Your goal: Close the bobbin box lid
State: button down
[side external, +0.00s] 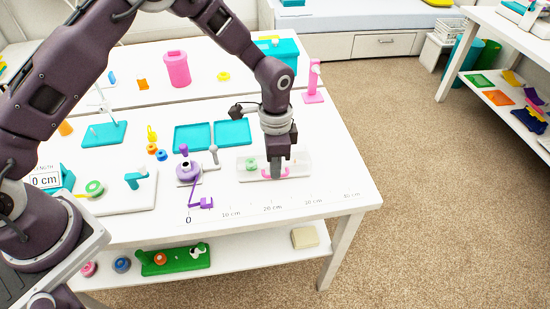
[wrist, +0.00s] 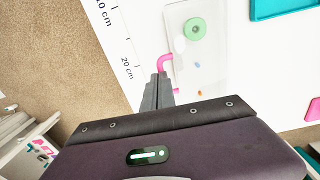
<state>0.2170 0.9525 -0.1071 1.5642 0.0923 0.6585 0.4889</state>
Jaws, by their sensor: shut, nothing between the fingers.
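A clear, whitish bobbin box (side external: 243,169) lies near the front right of the white table. A green bobbin (side external: 252,163) is at its left part; the bobbin (wrist: 195,29) also shows through the box (wrist: 212,60) in the wrist view. A pink handle (side external: 284,173) is at the box's front side, and it shows in the wrist view (wrist: 167,61). My gripper (side external: 276,174) points down at this handle with its fingers shut and empty. In the wrist view the fingertips (wrist: 158,76) are right beside the handle; I cannot tell if they touch. The lid's angle is unclear because it is see-through.
Two joined teal trays (side external: 212,136) lie behind and left of the box. A purple bobbin stand (side external: 189,172) is to the left. A pink stand (side external: 314,85) is at the back right. A printed ruler (side external: 270,208) runs along the table's front edge, which is clear.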

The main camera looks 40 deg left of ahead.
jog(key=shift+s+d+f, duration=0.15)
jog(key=shift+f, duration=0.25)
jog(key=shift+s+d+f, duration=0.15)
jog(key=shift+f, duration=0.2)
jog(key=shift+r, duration=0.1)
notch_tip(320, 180, up, 14)
jog(key=s+d, duration=0.2)
jog(key=s+a+r+n+t, duration=0.1)
jog(key=s+a+r, duration=0.15)
jog(key=r, duration=0.25)
jog(key=s+a+r+n+t, duration=0.1)
jog(key=s+a+r+n, duration=0.1)
jog(key=a+r, duration=0.3)
jog(key=s+a+r+n+t, duration=0.2)
jog(key=s+a+n, duration=0.1)
jog(key=s, duration=0.6)
jog(key=s+a+r+n+t, duration=0.2)
jog(key=s+a, duration=0.3)
jog(key=s, duration=0.5)
jog(key=shift+s+r+n, duration=0.25)
jog(key=shift+r+n, duration=0.45)
jog(key=shift+n, duration=0.1)
